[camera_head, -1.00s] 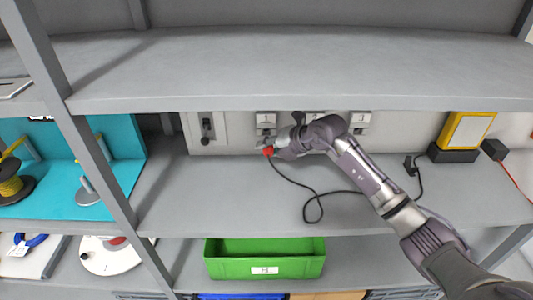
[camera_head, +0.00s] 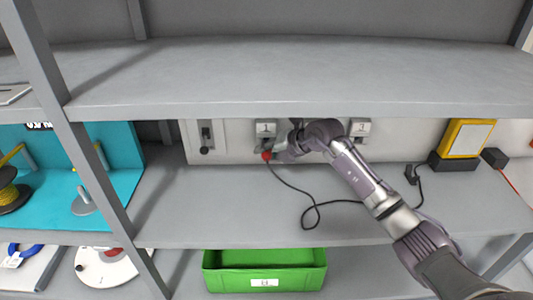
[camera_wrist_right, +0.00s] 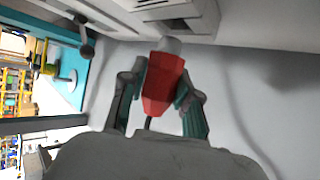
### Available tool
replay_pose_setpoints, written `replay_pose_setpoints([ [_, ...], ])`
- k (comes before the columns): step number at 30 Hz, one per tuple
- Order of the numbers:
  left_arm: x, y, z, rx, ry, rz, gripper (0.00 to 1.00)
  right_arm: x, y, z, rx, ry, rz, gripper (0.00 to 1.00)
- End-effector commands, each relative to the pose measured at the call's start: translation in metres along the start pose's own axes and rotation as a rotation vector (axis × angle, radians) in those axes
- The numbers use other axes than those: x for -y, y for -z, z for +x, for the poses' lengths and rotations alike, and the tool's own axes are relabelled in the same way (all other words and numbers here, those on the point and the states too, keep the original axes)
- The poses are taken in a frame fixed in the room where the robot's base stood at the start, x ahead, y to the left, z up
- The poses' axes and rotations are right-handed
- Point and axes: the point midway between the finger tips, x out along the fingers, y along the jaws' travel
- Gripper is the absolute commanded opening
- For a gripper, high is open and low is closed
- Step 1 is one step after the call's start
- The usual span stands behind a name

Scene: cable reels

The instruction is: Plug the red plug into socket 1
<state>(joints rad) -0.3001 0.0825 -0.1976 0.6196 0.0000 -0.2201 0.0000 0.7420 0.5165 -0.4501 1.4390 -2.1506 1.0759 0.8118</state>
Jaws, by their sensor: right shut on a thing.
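The red plug (camera_head: 267,155) is held by my right gripper (camera_head: 274,152) just below and in front of the leftmost numbered socket (camera_head: 265,130) on the back panel. The right wrist view shows the red plug (camera_wrist_right: 163,78) between the two fingers of the right gripper (camera_wrist_right: 160,92), its grey end pointing at the white socket housing (camera_wrist_right: 170,12). The plug looks apart from the housing, though the exact gap is hard to tell. A black cable (camera_head: 290,186) trails from the plug onto the shelf. My left gripper is in no view.
A switch with a lever (camera_head: 205,140) is left of the sockets, and another socket (camera_head: 359,130) is right of my arm. A yellow device (camera_head: 466,138) stands at the right. A green bin (camera_head: 265,280) is below. An upper shelf edge (camera_head: 300,108) overhangs the panel.

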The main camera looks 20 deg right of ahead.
Motion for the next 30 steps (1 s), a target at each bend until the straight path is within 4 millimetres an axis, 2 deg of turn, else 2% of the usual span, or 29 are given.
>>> replay_pose_setpoints([
  [30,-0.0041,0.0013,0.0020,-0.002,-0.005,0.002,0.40,-0.0003,-0.0084,0.0044,0.001,-0.001,0.001,0.00],
])
